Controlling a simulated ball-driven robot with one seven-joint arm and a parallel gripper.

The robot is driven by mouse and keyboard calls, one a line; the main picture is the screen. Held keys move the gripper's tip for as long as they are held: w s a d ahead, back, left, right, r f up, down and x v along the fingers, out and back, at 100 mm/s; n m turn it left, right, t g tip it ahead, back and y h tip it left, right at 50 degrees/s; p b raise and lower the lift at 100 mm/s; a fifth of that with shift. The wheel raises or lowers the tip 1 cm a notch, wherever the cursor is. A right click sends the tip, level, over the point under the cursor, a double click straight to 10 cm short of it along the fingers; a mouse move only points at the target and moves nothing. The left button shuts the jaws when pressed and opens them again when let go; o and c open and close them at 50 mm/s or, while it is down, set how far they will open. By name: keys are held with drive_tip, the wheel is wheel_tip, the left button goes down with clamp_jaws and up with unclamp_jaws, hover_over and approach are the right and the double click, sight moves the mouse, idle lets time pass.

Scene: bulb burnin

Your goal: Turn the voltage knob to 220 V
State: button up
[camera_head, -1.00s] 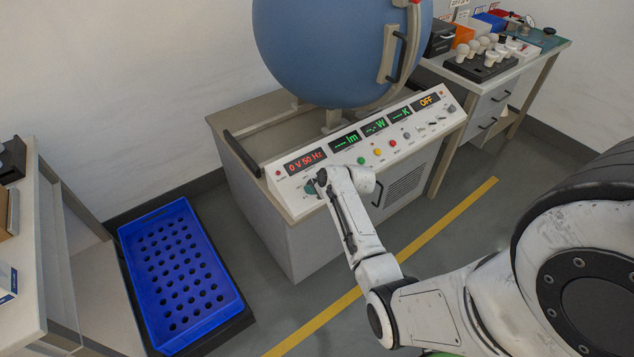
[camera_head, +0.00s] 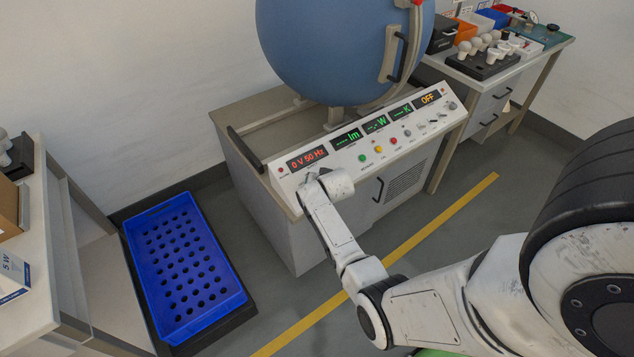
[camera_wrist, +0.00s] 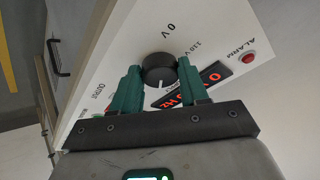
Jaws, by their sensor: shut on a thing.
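The black voltage knob (camera_wrist: 157,72) sits on the sloping white control panel (camera_wrist: 112,57), with "0 V" and "110 V" printed around it. A pale mark shows on the knob's side. My gripper (camera_wrist: 158,65) has its green fingers on either side of the knob and is shut on it. In the head view, my wrist hides the knob and fingers at the panel's left end. The red voltage display (camera_head: 307,159) reads "0 V 50 Hz"; it is also partly visible behind a finger in the wrist view (camera_wrist: 212,77).
A red alarm lamp (camera_wrist: 247,58) is near the panel edge. Green, yellow and red buttons (camera_head: 378,149) lie right of my wrist. A big blue sphere (camera_head: 335,45) stands behind the panel. A blue perforated crate (camera_head: 137,230) is on the floor at left.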

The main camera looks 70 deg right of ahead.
drive_tip(key=shift+m, duration=0.5)
drive_tip(key=o, duration=1)
drive_tip(key=shift+o, duration=0.2)
drive_tip(key=v, duration=1)
drive_tip(key=shift+a+r+p, duration=0.25)
drive_tip(key=shift+r+p, duration=0.1)
drive_tip(key=shift+p, duration=0.1)
